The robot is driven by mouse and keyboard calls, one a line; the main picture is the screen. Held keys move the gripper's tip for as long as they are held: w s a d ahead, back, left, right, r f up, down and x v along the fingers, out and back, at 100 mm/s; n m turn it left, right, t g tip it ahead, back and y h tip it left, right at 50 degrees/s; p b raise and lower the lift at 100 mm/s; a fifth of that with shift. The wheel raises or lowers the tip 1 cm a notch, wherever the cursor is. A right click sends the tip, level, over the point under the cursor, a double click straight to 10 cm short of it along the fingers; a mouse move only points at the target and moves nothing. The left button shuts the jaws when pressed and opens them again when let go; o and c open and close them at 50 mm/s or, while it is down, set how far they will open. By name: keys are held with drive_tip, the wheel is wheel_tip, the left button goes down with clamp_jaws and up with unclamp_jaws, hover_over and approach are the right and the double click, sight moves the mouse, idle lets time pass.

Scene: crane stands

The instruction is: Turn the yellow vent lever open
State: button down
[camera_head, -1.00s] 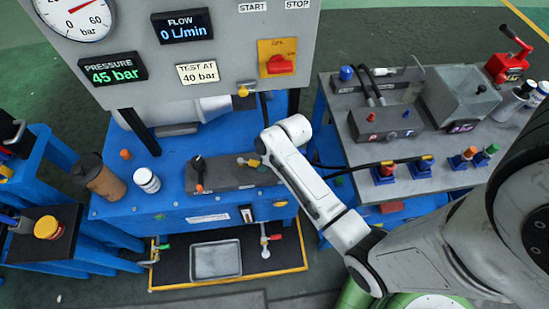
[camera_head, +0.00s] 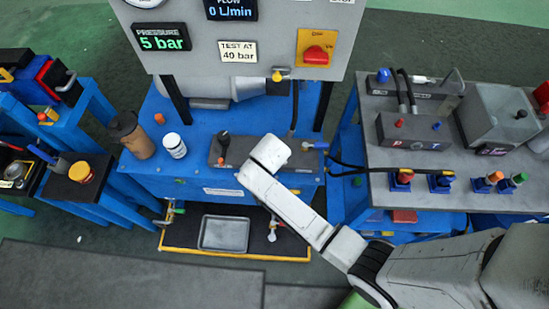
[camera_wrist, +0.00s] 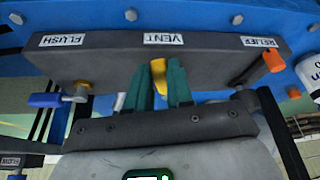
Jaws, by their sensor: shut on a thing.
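The yellow vent lever (camera_wrist: 159,74) shows in the wrist view under the VENT label, between the two teal fingers of my gripper (camera_wrist: 161,90). My gripper is shut on it. The lever points roughly up-down in that picture, and its lower part is hidden between the fingers. The dark grey valve block (camera_wrist: 110,62) carries FLUSH, VENT and RELIEF labels. In the head view, my arm's white end link covers the lever and my gripper at the valve block (camera_head: 238,146). The pressure display (camera_head: 161,38) reads 5 bar.
The blue flush lever (camera_wrist: 46,100) and the orange-tipped relief lever (camera_wrist: 273,61) flank my gripper. A white canister (camera_head: 174,146) and brown bottle (camera_head: 131,134) stand left on the blue bench. A grey side table (camera_head: 455,195) with hoses stands at the right.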

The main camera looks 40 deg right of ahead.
drive_tip(key=shift+w+a+m+g+h+b, duration=0.25)
drive_tip(key=shift+w+a+m, duration=0.2)
drive_tip(key=shift+m, duration=0.3)
drive_tip(key=shift+w+a+m+g+h+b, duration=0.2)
drive_tip(key=shift+w+a+m, duration=0.15)
drive_tip(key=shift+m, duration=0.4)
drive_tip(key=c, duration=1)
unclamp_jaws()
drive_tip(key=shift+s+r, duration=0.1)
drive_tip(key=v, duration=1)
drive_tip(key=shift+r, duration=0.3)
drive_tip(key=shift+a, duration=0.1)
